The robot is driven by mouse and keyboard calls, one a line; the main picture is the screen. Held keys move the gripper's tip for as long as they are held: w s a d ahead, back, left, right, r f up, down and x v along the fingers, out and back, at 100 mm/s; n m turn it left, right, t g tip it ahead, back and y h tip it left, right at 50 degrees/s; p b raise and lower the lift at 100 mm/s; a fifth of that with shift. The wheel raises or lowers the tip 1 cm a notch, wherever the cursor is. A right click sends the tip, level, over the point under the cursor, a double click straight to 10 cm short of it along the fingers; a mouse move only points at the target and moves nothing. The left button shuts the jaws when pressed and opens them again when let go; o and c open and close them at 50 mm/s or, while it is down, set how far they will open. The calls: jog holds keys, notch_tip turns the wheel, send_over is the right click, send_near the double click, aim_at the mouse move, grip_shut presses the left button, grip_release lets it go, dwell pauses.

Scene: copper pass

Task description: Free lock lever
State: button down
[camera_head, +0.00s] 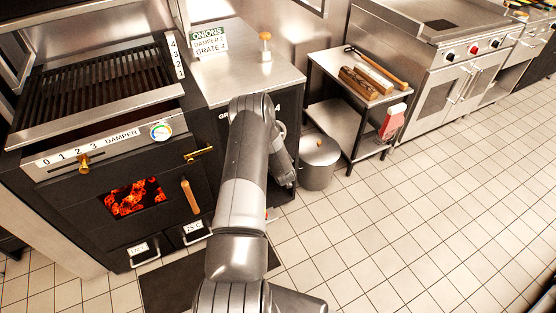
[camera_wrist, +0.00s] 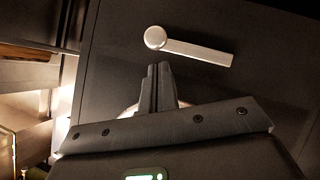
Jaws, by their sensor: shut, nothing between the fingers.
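In the wrist view a pale metal lever (camera_wrist: 198,48) with a round pivot at its left end lies on a dark flat panel (camera_wrist: 262,88). Its bar runs right and slightly down from the pivot. My gripper (camera_wrist: 158,66) is shut and empty, its fingertips just below the pivot in the picture. I cannot tell whether they touch the panel or lever. In the head view my arm bends down in front of the dark cabinet right of the oven, hiding the lever and my fingertips. A separate brass latch (camera_head: 199,154) shows on the oven's front.
The oven (camera_head: 100,235) has glowing coals behind its window and a wooden door handle (camera_head: 190,197). A steel pot (camera_head: 319,162) stands on the floor right of my arm, near a steel side table (camera_head: 333,72). The tiled floor at the right is clear.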

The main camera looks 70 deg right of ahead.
jog(key=shift+s+d+f, duration=0.1)
jog(key=shift+d+f, duration=0.25)
jog(key=shift+f, duration=0.35)
jog(key=shift+s+d+f+m+t+y, duration=0.1)
jog(key=shift+s+f+m+t+y, duration=0.05)
jog(key=shift+f+m+t+y, duration=0.2)
notch_tip(320, 180, down, 6)
jog(key=m+t+y, duration=0.2)
dwell(0.9)
jog(key=shift+w+a+f+m, duration=0.2)
jog(key=shift+f+m, duration=0.05)
jog(key=shift+f, duration=0.1)
dwell(0.4)
